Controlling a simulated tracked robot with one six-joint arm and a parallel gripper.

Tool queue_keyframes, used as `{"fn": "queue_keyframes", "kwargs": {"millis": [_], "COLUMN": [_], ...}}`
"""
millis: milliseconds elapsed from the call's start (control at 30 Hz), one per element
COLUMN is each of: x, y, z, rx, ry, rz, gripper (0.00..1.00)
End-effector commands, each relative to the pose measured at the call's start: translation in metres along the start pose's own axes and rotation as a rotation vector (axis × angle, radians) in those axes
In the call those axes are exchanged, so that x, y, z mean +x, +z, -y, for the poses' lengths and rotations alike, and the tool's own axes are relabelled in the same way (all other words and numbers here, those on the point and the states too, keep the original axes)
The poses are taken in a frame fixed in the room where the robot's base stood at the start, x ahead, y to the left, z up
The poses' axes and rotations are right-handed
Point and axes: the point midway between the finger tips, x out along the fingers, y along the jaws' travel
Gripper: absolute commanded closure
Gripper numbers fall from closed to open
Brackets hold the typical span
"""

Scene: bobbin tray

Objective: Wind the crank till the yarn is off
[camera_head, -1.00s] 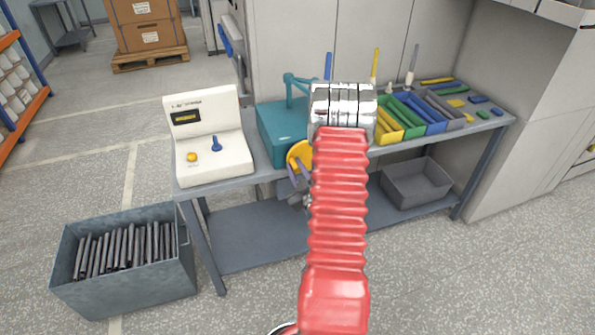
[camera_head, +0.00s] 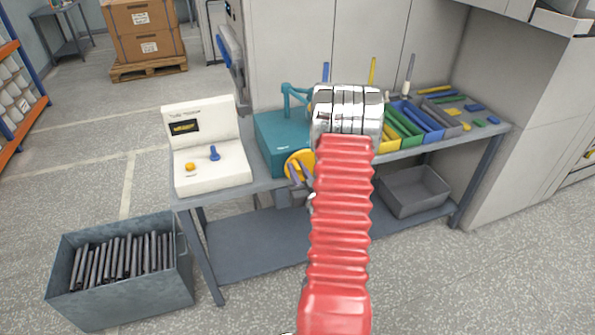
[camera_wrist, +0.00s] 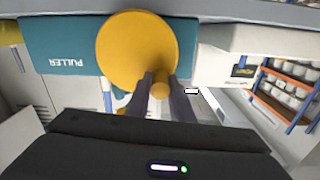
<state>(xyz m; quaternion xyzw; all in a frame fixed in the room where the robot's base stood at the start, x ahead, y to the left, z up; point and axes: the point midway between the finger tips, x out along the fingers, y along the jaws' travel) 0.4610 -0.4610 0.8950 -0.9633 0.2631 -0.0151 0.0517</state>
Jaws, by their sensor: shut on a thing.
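The teal puller (camera_head: 283,140) stands on the workbench and carries a round yellow crank disc (camera_head: 301,160) on its front. The wrist view shows the puller (camera_wrist: 60,45) upside down and the crank disc (camera_wrist: 130,48) close up, with a small yellow handle knob (camera_wrist: 159,90) at its edge. My gripper (camera_wrist: 160,78) is shut on this knob, one dark finger on each side. In the head view my gripper (camera_head: 294,172) is at the disc's lower left, partly hidden by my red arm. I cannot make out any yarn or bobbin at the puller.
A white control box (camera_head: 207,160) with a blue lever and yellow button stands left of the puller. Coloured trays (camera_head: 405,122) are to the right. A grey bin (camera_head: 415,190) sits on the lower shelf. A metal crate (camera_head: 125,290) of dark rods is on the floor.

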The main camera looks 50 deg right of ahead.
Motion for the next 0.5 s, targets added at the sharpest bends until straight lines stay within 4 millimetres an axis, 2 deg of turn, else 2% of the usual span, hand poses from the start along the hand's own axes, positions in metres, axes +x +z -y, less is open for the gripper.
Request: {"fn": "queue_keyframes", "kwargs": {"millis": [33,300,333,500], "x": [-0.0004,-0.0004,-0.0004,-0.0004], "y": [0.0006,0.0011,0.0012,0.0012], "z": [-0.0054,-0.0061,-0.0061,-0.0045], "rx": [0.002,0.002,0.002,0.001], "ry": [0.013,0.015,0.014,0.011], "rz": [0.002,0.003,0.003,0.003], "gripper": [1.00,1.00,0.78,0.66]}}
